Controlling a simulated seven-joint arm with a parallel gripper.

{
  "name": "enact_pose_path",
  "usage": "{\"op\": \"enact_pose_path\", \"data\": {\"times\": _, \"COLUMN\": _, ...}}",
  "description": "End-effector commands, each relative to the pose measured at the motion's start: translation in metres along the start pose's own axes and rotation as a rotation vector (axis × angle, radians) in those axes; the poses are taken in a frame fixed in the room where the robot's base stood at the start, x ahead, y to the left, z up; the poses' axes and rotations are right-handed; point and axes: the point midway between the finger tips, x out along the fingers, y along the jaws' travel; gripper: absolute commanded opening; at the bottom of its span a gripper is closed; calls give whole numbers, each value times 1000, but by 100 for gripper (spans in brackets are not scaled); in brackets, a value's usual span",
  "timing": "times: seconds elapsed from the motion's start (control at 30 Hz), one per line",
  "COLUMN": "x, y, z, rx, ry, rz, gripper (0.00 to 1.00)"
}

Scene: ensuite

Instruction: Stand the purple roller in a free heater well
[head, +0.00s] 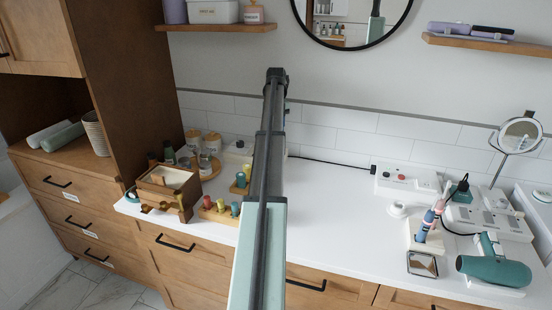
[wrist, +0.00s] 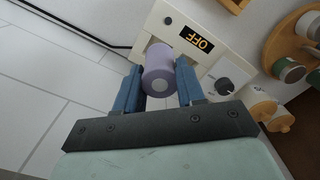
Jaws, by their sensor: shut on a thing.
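The purple roller (wrist: 160,82) is between the two blue fingers of my gripper (wrist: 157,73), which is shut on it. One round end of the roller faces the wrist camera. Beyond it in the wrist view is the white heater (wrist: 222,62), with a dark display reading OFF and a black knob. The roller covers part of the heater, and I cannot make out its wells or whether the roller touches it. In the head view the heater (head: 236,147) stands at the back wall, partly behind my arm. My arm hides the gripper and roller there.
Red, yellow and teal rollers stand in a wooden holder (head: 219,212) at the counter front. A wooden box (head: 166,186) and jars are left of it. A power strip (head: 405,178), a teal hair dryer (head: 494,270) and a brush stand are right. The middle counter is clear.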

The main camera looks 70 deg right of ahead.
Motion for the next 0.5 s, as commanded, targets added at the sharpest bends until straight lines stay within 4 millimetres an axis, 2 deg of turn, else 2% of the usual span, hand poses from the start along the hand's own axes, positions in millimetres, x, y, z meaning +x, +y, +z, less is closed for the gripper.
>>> {"op": "enact_pose_path", "data": {"times": 0.03, "x": -4, "y": 6, "z": -12, "rx": -7, "ry": 3, "rz": 1, "gripper": 8}}
{"op": "enact_pose_path", "data": {"times": 0.1, "x": -5, "y": 8, "z": -18, "rx": -16, "ry": 8, "rz": 3, "gripper": 8}}
{"op": "enact_pose_path", "data": {"times": 0.27, "x": 0, "y": 9, "z": -20, "rx": -48, "ry": 20, "rz": 9, "gripper": 8}}
{"op": "enact_pose_path", "data": {"times": 0.5, "x": 32, "y": 9, "z": -19, "rx": -54, "ry": 19, "rz": 9, "gripper": 8}}
